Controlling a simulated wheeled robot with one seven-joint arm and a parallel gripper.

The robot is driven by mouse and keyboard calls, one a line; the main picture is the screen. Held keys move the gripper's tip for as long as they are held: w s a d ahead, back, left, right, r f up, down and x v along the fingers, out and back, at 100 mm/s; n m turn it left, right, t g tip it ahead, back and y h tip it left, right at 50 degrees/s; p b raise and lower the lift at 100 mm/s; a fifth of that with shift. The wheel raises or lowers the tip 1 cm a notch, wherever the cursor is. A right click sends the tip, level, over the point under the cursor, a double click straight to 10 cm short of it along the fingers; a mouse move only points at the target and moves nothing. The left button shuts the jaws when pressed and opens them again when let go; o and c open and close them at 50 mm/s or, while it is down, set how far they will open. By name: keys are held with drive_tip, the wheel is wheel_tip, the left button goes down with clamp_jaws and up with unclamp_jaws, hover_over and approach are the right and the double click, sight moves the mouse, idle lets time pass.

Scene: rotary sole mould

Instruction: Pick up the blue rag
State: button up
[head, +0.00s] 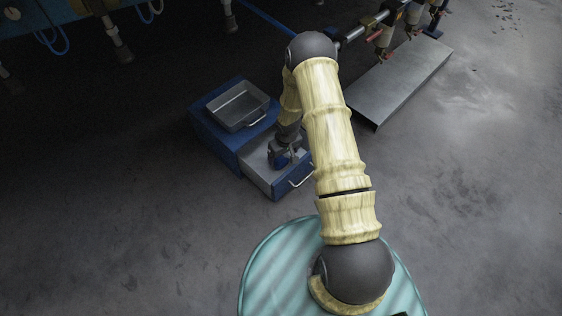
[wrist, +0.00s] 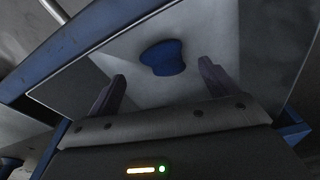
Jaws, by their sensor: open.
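The blue rag (wrist: 163,57) lies on the pale floor of an open drawer (wrist: 225,45) in the wrist view, a small crumpled blue shape. My gripper (wrist: 162,85) is open, its two dark fingers pointing toward the rag, which shows between and beyond the fingertips. No contact with the rag is visible. In the head view my gripper (head: 281,158) reaches down into the drawer (head: 262,178) of a low blue cabinet (head: 220,142). The rag cannot be made out clearly there, as my gripper and arm cover much of the drawer.
A metal tray (head: 238,106) with a handle rests on top of the cabinet. The drawer's walls and front handle (head: 302,176) are close around my gripper. A flat metal plate (head: 400,80) and hanging tools stand to the right. The floor in front is clear.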

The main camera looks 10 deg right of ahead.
sight(282, 158)
drive_tip(key=f+b, duration=0.1)
drive_tip(key=w+f+b, duration=0.1)
drive_tip(key=f+b, duration=0.1)
drive_tip(key=shift+a+f, duration=0.15)
drive_tip(key=shift+f, duration=0.1)
drive_tip(key=shift+w+f+b, duration=0.1)
drive_tip(key=shift+f+b, duration=0.6)
drive_tip(key=shift+f, duration=0.1)
drive_tip(key=c, duration=1)
drive_tip(key=shift+r, duration=0.2)
wheel_tip(282, 158, up, 10)
drive_tip(key=p, duration=0.6)
drive_tip(key=shift+f+p, duration=0.1)
drive_tip(key=shift+p, duration=0.3)
